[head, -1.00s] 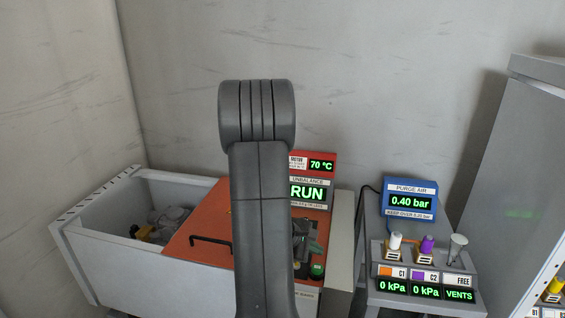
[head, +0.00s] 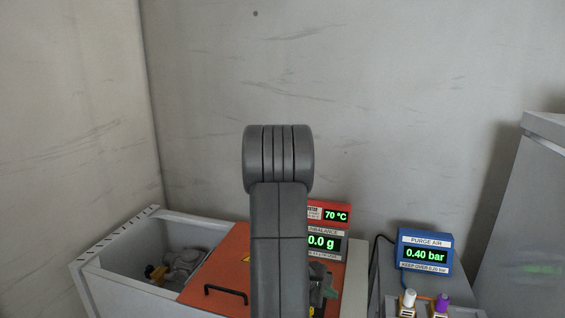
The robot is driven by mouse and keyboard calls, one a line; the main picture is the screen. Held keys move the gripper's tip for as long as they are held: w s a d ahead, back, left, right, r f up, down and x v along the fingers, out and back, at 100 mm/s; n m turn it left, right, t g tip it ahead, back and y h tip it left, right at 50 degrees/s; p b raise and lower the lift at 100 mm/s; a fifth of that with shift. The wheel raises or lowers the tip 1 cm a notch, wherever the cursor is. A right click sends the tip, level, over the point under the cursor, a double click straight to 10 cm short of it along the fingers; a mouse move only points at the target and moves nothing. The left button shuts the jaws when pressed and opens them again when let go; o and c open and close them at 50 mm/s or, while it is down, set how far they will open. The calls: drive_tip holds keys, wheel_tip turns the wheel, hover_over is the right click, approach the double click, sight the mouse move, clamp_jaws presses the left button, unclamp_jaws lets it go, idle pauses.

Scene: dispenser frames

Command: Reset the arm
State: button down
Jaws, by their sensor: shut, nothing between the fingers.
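My arm stands upright in the middle of the head view, a dark grey link with a rounded, ribbed joint on top. It hides part of the orange-red machine behind it.
An orange-red machine lid with a black handle (head: 226,294) lies behind my arm. Its displays (head: 321,242) read 70 °C and 0.0 g. A grey bin (head: 125,285) with dark parts is at left. A blue purge air box (head: 425,253) reads 0.40 bar. A grey cabinet (head: 522,220) stands at right.

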drive_tip(key=shift+f, duration=0.15)
wheel_tip(320, 180, down, 6)
drive_tip(key=b, duration=0.4)
drive_tip(key=shift+w+b, duration=0.1)
drive_tip(key=shift+b, duration=0.7)
drive_tip(key=shift+b, duration=0.8)
wheel_tip(320, 180, up, 3)
drive_tip(key=shift+r+p, duration=0.1)
drive_tip(key=shift+p, duration=0.8)
drive_tip(key=f+b, duration=0.2)
drive_tip(key=shift+s+f, duration=0.2)
drive_tip(key=shift+f, duration=0.1)
drive_tip(key=shift+w+r+p, duration=0.2)
drive_tip(key=shift+r+p, duration=0.05)
drive_tip(key=shift+p, duration=0.75)
drive_tip(key=shift+s+r+p, duration=0.15)
drive_tip(key=shift+p, duration=0.7)
